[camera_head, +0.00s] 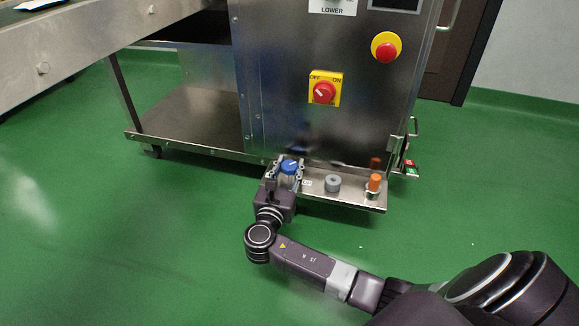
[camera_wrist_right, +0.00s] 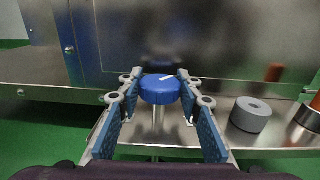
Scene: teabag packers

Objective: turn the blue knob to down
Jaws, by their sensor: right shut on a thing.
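The blue knob (camera_head: 290,166) sits on a short metal stem at the left end of a steel shelf on the machine's front. A white mark shows on its top; in the right wrist view the blue knob (camera_wrist_right: 160,89) has this mark slanting toward the upper right. My right gripper (camera_head: 287,172) is at the knob, with one finger on each side. In the right wrist view my right gripper (camera_wrist_right: 157,88) is shut on the knob, fingertips against its sides. My left gripper is not in view.
A grey knob (camera_head: 333,183) and an orange knob (camera_head: 374,183) stand to the right on the steel shelf (camera_head: 350,199). Above are a red-and-yellow OFF/ON switch (camera_head: 324,91) and a red emergency button (camera_head: 387,48). The green floor (camera_head: 120,240) in front is clear.

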